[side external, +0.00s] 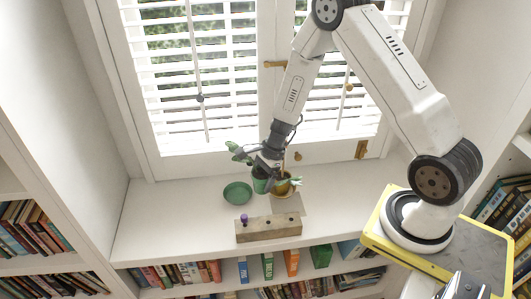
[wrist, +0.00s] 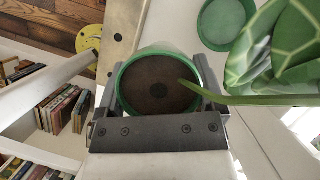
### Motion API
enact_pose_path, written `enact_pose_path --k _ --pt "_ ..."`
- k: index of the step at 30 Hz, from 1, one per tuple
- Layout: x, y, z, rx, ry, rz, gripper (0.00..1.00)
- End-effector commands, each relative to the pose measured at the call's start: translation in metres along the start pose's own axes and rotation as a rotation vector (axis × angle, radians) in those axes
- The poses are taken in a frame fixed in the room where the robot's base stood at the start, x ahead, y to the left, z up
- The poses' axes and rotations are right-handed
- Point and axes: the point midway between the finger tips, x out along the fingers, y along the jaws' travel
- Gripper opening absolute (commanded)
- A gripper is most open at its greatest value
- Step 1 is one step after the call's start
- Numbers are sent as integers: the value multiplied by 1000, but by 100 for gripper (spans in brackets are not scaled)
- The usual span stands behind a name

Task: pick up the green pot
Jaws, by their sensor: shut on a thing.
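The green pot (side external: 260,185) is at my gripper (side external: 268,168) in the side view, near the middle of the white shelf. In the wrist view the green pot (wrist: 157,51), filled with dark soil, sits between the two fingers of my gripper (wrist: 158,88), one on each side of its rim. The gripper is shut on it. A green leafy plant (wrist: 272,50) leans out of the pot on a long stem. Its leaves show left of the gripper in the side view. I cannot tell whether the pot's base touches the shelf.
A green saucer (side external: 237,193) lies left of the pot. An ochre pot (side external: 284,190) with a small plant stands close on the right. A wooden block (side external: 268,230) with a purple peg lies in front. The window is behind; the shelf's left side is clear.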

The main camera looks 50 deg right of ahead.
Motion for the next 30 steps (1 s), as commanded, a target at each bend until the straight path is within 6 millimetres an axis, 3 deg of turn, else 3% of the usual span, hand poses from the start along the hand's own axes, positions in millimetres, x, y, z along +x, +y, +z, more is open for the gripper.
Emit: enact_pose_path --k 10,30 --pt "-13 23 -1 -1 0 -2 0" --pt "-14 26 -1 -1 0 -1 0"
